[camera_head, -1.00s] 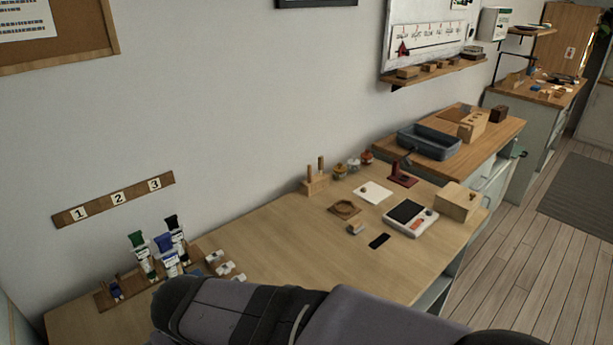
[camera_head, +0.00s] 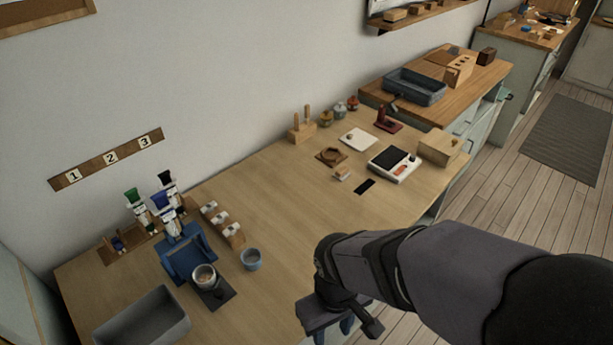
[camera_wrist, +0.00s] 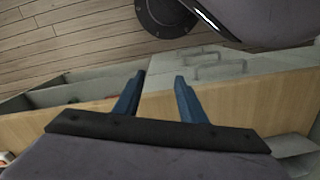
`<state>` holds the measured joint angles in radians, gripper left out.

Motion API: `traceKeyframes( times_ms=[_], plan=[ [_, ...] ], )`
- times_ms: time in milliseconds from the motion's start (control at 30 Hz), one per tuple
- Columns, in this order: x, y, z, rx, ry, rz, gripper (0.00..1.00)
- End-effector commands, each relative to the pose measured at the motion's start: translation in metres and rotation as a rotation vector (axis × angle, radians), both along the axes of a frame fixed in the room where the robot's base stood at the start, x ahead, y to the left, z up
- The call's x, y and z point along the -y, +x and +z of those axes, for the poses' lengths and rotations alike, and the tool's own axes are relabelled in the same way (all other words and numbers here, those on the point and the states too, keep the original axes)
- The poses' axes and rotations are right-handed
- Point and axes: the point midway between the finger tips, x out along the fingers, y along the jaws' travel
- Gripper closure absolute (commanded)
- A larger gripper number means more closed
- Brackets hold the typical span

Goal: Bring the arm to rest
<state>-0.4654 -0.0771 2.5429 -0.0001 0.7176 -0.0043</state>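My gripper (camera_wrist: 160,76) shows in the wrist view with two blue fingers spread apart and nothing between them. Past the fingers, that view shows the wooden table edge, grey cabinet fronts and the plank floor. In the head view my arm reaches in from the lower right, with the gripper end (camera_head: 333,332) at the table's front edge. Its fingertips are mostly cut off or hidden there.
The table's middle is clear.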

Motion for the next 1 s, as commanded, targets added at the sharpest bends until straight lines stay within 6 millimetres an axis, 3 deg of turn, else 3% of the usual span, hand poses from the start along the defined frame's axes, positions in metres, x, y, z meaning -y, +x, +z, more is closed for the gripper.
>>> traceKeyframes(
  times_ms=[33,200,400,600,1000],
  plan=[
    [0.017,0.004,0.015,0.002,0.001,-0.08,0.62],
    [0.059,0.018,0.04,0.027,0.008,-0.284,0.62],
    [0.09,0.024,0.054,0.041,0.01,-0.427,0.62],
    [0.099,0.025,0.056,0.041,0.009,-0.468,0.62],
    [0.098,0.025,0.055,0.041,0.009,-0.466,0.62]
  ],
)
